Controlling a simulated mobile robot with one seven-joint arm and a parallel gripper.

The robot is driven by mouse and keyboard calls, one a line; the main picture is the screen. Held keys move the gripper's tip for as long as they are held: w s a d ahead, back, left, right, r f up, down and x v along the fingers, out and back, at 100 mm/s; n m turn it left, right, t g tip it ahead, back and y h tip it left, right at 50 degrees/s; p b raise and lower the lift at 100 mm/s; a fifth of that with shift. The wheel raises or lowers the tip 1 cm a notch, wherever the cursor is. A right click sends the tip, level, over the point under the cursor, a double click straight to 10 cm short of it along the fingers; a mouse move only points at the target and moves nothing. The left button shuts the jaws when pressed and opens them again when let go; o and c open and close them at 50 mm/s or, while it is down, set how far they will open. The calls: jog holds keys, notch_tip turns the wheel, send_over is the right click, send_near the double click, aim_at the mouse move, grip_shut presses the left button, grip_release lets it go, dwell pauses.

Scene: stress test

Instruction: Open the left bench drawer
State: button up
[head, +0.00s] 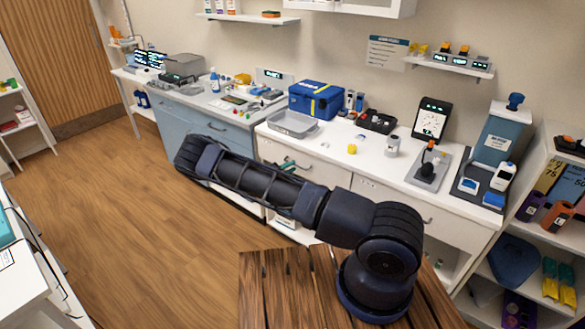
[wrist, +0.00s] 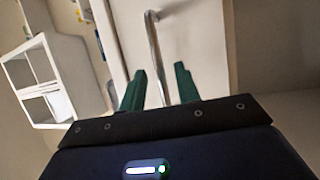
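The left white bench drawer (head: 318,172) is under the white worktop and looks shut, its front partly hidden by my arm. Its metal bar handle (wrist: 153,38) runs down the middle of the wrist view, in front of a pale drawer face (wrist: 195,40). My gripper (wrist: 160,68) is open, with one green finger on each side of the bar in that view. I cannot tell whether the fingers touch the bar. In the head view my dark arm hides most of the gripper, and only a bit of green (head: 288,164) shows by the drawer front.
A blue-fronted cabinet (head: 190,118) adjoins on the left. The worktop carries a grey tray (head: 292,124), a blue case (head: 316,99), a yellow item (head: 351,149) and a tablet (head: 431,120). A slatted wooden surface (head: 285,295) lies below my arm. The floor (head: 130,210) at left is clear.

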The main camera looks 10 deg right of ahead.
jog(key=shift+x, duration=0.8)
jog(key=shift+c, duration=0.2)
grip_shut()
jog(key=shift+a, duration=0.1)
jog(key=s+a, duration=2.4)
jog(key=shift+s+a, duration=0.2)
jog(key=shift+s, duration=0.1)
jog(key=shift+o, duration=0.2)
grip_release()
